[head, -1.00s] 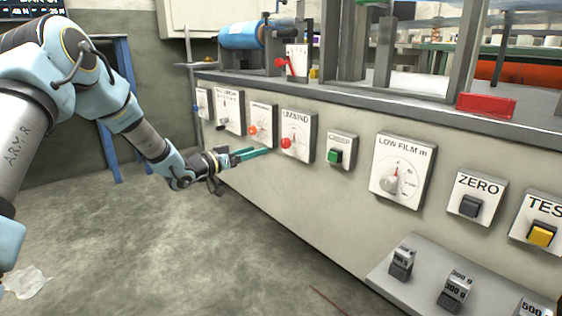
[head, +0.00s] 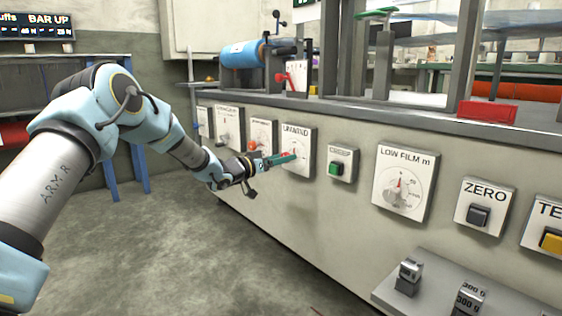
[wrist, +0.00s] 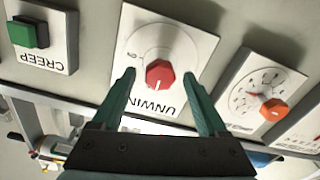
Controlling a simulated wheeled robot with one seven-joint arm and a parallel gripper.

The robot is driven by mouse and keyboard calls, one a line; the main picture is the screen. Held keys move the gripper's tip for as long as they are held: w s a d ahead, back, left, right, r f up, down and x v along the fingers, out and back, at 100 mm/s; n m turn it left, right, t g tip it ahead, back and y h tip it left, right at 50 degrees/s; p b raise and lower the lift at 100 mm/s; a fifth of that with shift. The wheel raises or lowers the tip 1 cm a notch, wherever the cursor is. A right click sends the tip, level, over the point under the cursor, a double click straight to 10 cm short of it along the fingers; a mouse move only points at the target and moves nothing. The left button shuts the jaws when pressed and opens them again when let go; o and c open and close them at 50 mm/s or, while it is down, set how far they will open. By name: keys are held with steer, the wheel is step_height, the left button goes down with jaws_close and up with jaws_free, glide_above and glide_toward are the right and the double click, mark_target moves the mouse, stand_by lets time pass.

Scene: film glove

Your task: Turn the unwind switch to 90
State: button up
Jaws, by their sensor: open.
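The unwind switch is a red knob (wrist: 160,74) on a white plate (wrist: 190,35) lettered UNWIND, which shows upside down in the wrist view. The same plate (head: 303,140) is on the grey machine front in the head view. My gripper (wrist: 160,73) is open, with its green fingers on either side of the red knob in the wrist view. I cannot tell whether either finger touches it. In the head view my gripper (head: 290,158) is in front of the plate and hides most of the knob. The knob's pointer and the dial marks near it are hard to read.
In the wrist view, the green CREEP button (wrist: 30,35) is to the left and an orange knob (wrist: 273,110) to the right. In the head view, the LOW FILM dial (head: 403,185) and ZERO button (head: 480,214) are further right. The floor before the machine is clear.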

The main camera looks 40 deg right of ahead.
steer(key=shift+c, duration=0.3)
jaws_close()
stand_by(0.3)
steer(key=shift+m, duration=0.3)
steer(key=shift+s+f+m+b, duration=0.15)
steer(key=shift+m+b, duration=0.85)
steer(key=shift+m, duration=3.3)
steer(key=shift+f+m+b, duration=0.1)
steer(key=shift+m+b, duration=0.85)
steer(key=shift+m, duration=3.35)
